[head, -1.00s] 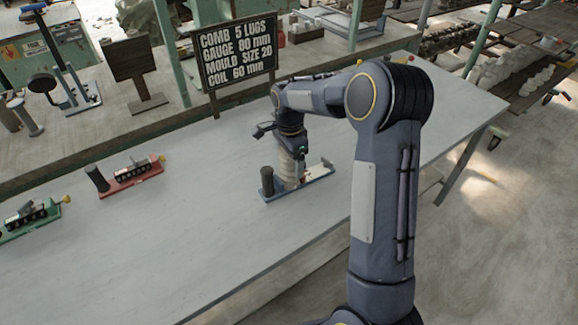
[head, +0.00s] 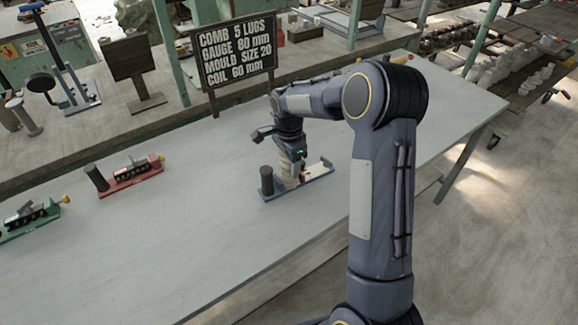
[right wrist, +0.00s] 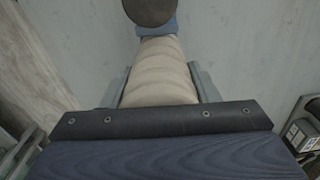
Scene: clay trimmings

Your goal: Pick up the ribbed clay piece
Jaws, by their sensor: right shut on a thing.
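The ribbed clay piece (head: 286,170) is a beige, ringed cylinder at the blue stand (head: 318,184) in the head view. It also shows in the right wrist view (right wrist: 159,75), running between the two grey fingers. My right gripper (head: 289,163) is shut on it from above. The gripper and arm hide part of the piece in the head view, and I cannot tell whether its lower end touches the stand. My left gripper is out of view.
A dark post (head: 267,180) stands at the blue stand's left end, close to the clay. A red stand (head: 130,180) and a green stand (head: 28,222) are further left. A lettered sign (head: 235,52) stands behind. The table's front left is clear.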

